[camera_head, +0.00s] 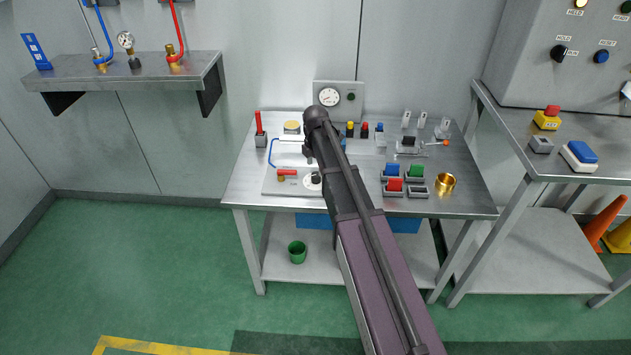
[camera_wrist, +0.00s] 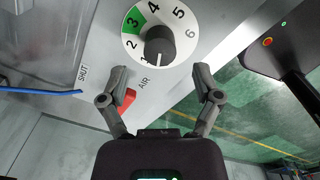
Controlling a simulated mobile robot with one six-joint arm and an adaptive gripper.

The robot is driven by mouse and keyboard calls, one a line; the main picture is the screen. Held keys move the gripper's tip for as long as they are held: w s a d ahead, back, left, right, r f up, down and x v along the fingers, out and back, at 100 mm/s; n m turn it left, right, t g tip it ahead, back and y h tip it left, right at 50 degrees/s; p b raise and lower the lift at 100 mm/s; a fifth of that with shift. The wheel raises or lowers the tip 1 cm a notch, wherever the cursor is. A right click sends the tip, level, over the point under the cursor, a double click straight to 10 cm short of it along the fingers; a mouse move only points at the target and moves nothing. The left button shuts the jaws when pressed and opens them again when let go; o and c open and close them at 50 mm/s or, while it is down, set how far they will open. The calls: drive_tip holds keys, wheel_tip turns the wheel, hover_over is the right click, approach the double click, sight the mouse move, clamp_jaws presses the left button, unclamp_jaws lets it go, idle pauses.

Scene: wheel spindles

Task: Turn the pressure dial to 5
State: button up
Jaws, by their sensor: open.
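The pressure dial (camera_wrist: 132,46) shows in the wrist view as a white disc numbered 1 to 6, with a green sector at 3. Its black knob (camera_wrist: 161,40) has a white line pointing close to 1. In the head view the dial (camera_head: 308,184) is a white disc on the bench panel, partly hidden by my arm. My gripper (camera_wrist: 160,72) is open, its fingertips apart on the near side of the knob. The knob is not between the fingers, and no contact shows. My arm hides most of the gripper in the head view.
A red valve handle (camera_wrist: 127,99) labelled AIR lies by the left finger; it also shows in the head view (camera_head: 287,172). A blue hose (camera_wrist: 50,92) runs left of it. Colored blocks (camera_head: 395,186) and a brass ring (camera_head: 445,182) stand right on the bench (camera_head: 250,195).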

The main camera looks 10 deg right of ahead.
sight(315, 175)
drive_tip(key=shift+f+b, duration=1.8)
drive_tip(key=shift+f, duration=0.3)
drive_tip(key=c, duration=1.1)
